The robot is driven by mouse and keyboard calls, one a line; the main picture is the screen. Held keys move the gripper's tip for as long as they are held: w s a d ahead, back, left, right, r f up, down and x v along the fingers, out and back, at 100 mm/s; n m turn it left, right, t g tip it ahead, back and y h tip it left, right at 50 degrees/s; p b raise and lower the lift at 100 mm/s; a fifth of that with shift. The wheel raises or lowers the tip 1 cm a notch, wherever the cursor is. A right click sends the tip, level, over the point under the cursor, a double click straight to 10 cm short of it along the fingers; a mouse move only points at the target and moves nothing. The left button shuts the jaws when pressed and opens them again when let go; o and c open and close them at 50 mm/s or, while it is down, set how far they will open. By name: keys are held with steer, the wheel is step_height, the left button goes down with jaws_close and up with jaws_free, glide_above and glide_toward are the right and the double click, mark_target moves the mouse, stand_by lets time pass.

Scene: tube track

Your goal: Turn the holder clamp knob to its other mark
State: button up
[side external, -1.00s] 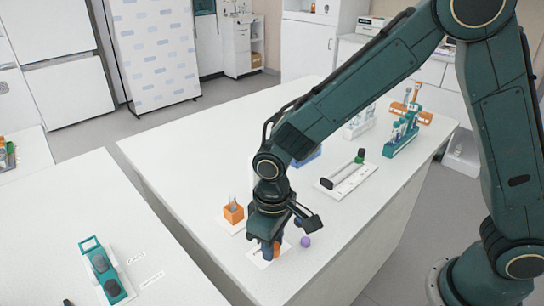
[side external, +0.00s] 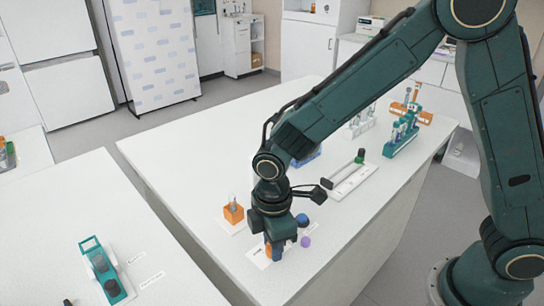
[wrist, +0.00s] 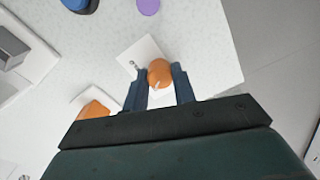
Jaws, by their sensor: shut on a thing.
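The orange knob (wrist: 159,73) sits on a small white plate (wrist: 140,50) and has a pale pointer line on its near side. A small dark mark shows on the plate beside it. My gripper (wrist: 160,88) is shut on the knob, one dark blue finger on each side. In the side view my gripper (side external: 274,250) points down at the plate (side external: 258,257), near the table's front edge. The fingers hide most of the knob there. The printing on the plate is too small to read.
Close by are a purple round thing (side external: 305,242), a blue round thing (side external: 302,219) and an orange block holding a tube (side external: 233,213). A white track with a dark handle (side external: 348,180) and a teal tube rack (side external: 402,138) stand farther back.

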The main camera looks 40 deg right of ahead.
steer(key=shift+n, duration=0.6)
steer(key=o, duration=1)
steer(key=shift+r, duration=0.1)
step_height(320, 180, up, 14)
steer(key=shift+f, duration=0.15)
stand_by(0.4)
